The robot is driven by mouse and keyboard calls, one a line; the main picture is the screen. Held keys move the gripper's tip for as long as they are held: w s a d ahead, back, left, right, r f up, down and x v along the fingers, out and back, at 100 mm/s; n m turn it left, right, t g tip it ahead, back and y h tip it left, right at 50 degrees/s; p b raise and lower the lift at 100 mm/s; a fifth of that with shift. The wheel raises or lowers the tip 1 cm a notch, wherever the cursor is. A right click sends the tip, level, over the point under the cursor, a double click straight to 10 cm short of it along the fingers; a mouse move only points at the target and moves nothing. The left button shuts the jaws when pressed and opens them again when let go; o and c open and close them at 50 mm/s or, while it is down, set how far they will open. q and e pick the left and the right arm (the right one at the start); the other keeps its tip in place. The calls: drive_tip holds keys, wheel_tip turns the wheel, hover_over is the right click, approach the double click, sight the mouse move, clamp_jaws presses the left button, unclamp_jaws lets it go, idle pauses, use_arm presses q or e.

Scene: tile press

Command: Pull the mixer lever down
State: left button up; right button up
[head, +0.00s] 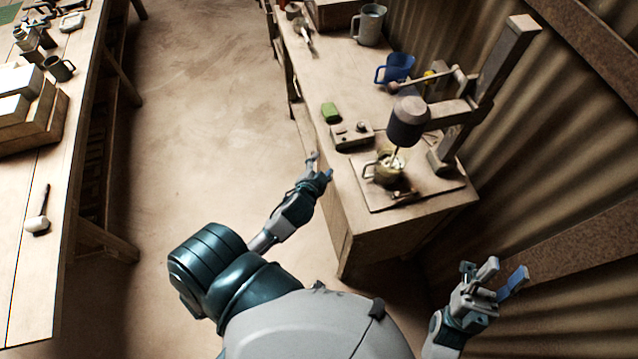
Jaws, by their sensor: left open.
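The mixer (407,122) stands on the right-hand bench, with a dark cylindrical head on a tilted wooden post (507,62). Its lever (428,80) is a thin rod with a round knob at its left end, sloping slightly down to the left, above the mixer head. The mixer's shaft reaches into a yellowish cup (386,172) on a base board. My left gripper (320,166) is open and empty, at the bench's left edge, left of the cup and well apart from the lever. My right gripper (492,272) is open and empty, beyond the bench's near end by the wall.
A corrugated wall (560,150) lies close on the right. Another table (25,200) stands at left; open floor (190,110) lies between.

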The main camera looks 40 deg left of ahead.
use_arm(q)
drive_tip(key=s+d+f+g, duration=0.1)
drive_tip(key=s+f+g, duration=0.1)
drive_tip(key=f, duration=0.3)
drive_tip(key=shift+s+d+f+n+h, duration=0.15)
drive_tip(key=shift+s+n+h, duration=0.15)
drive_tip(key=shift+s+n, duration=0.15)
drive_tip(key=shift+c, duration=0.2)
